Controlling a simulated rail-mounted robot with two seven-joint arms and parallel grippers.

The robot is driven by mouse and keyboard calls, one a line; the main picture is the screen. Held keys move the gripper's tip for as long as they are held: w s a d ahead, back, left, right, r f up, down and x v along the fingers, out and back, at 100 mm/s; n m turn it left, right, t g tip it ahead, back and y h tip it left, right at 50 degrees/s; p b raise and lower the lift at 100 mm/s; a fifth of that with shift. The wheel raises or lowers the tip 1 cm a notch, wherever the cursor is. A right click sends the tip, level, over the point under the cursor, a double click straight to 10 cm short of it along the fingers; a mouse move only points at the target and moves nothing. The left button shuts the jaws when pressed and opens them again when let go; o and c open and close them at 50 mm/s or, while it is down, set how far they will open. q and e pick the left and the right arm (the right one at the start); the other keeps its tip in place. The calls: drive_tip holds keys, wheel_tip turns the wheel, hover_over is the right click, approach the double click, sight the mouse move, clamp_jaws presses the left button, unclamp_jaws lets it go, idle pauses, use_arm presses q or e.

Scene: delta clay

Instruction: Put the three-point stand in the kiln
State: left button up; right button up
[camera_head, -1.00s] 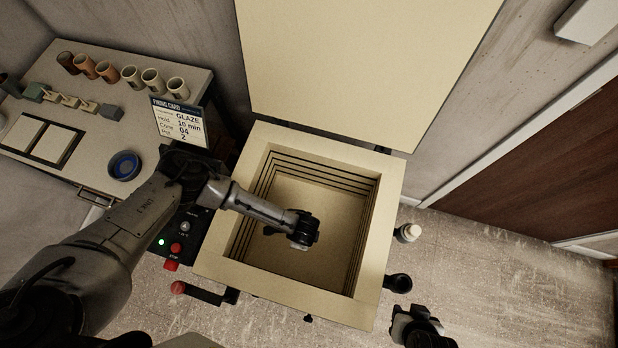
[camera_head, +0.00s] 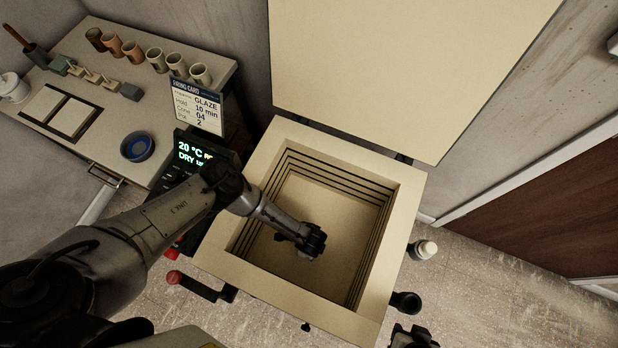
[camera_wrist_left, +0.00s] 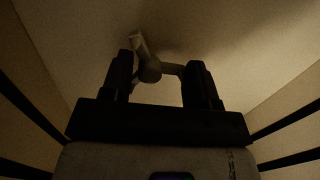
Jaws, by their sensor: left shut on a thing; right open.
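The kiln (camera_head: 262,140) stands open, its lid raised, with a square pale chamber and grooved walls. My left arm reaches in over its front left, and my left gripper (camera_head: 311,246) is down inside the chamber. In the left wrist view the pale three-point stand (camera_wrist_left: 150,70) sits between the dark fingers of the left gripper (camera_wrist_left: 162,82), which is shut on it, with arms spreading outward. The kiln floor is close behind it; I cannot tell if they touch. The stand is hidden in the head view. My right gripper (camera_head: 412,338) is open at the bottom edge, outside the kiln, partly cut off.
The raised lid (camera_head: 410,70) stands behind the chamber. A side table at left holds several cups (camera_head: 155,60), a blue bowl (camera_head: 137,147), a tray (camera_head: 62,112) and a firing card (camera_head: 198,107). The kiln's display (camera_head: 200,155) shows 20 °C. Floor is clear at right.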

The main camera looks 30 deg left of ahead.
use_arm(q)
drive_tip(key=shift+f+b, duration=0.4)
drive_tip(key=shift+f, duration=0.15)
drive_tip(key=o, duration=1)
drive_tip(key=shift+c, duration=0.2)
wheel_tip(320, 180, up, 13)
drive_tip(key=p, duration=0.5)
drive_tip(key=shift+s+d, duration=0.25)
drive_tip(key=shift+d, duration=0.1)
drive_tip(key=shift+r, duration=0.1)
